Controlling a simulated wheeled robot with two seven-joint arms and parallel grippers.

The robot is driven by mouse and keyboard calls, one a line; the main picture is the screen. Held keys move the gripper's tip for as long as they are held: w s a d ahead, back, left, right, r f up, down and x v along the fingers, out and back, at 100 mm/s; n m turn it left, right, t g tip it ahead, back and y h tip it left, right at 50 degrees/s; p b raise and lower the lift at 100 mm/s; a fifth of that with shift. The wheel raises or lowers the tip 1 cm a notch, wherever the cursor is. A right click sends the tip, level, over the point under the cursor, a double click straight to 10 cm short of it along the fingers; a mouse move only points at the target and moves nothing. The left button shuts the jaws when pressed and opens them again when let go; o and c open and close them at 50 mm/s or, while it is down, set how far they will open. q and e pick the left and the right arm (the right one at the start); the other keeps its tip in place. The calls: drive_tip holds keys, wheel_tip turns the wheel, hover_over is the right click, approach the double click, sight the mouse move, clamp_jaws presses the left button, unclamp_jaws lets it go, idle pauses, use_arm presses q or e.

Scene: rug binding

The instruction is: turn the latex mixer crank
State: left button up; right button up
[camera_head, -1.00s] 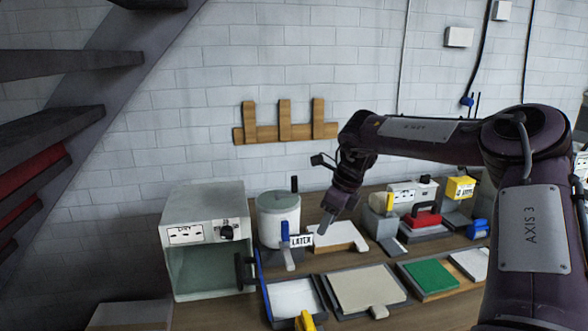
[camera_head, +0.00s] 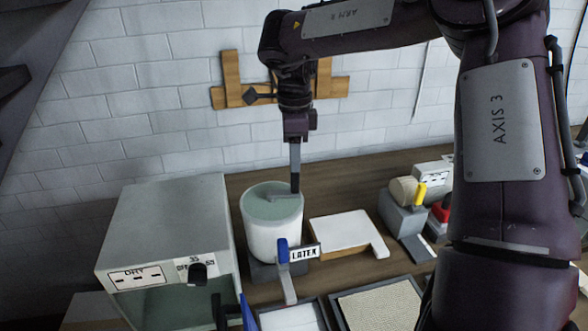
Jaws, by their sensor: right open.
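The latex mixer (camera_head: 272,232) is a white drum with a grey-green top, standing on the bench beside the drying box. Its crank is a flat grey bar (camera_head: 279,196) across the top with a dark upright handle (camera_head: 295,184) at its right end. A blue-handled lever with a "LATEX" label (camera_head: 304,254) is at the drum's front. My right gripper (camera_head: 295,172) points straight down at the crank handle and is open. Its fingers overlap the handle's upper part in this view; I cannot tell whether they touch it. My left gripper is not in view.
The grey box marked "DRY" (camera_head: 165,235) stands close at the left. A white board (camera_head: 343,231) lies right of the mixer. Trays (camera_head: 375,306) line the front, and a grey device with a yellow handle (camera_head: 404,212) stands farther right. A wooden rack (camera_head: 232,80) hangs on the wall behind.

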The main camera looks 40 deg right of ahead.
sight(295, 177)
wheel_tip(295, 177, down, 6)
drive_tip(key=shift+s+r+p, duration=0.1)
drive_tip(key=shift+p, duration=0.5)
drive_tip(key=shift+f, duration=0.3)
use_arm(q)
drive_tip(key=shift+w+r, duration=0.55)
use_arm(e)
drive_tip(key=shift+r, duration=0.1)
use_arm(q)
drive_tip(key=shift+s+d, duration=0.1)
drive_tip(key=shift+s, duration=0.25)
use_arm(e)
clamp_jaws()
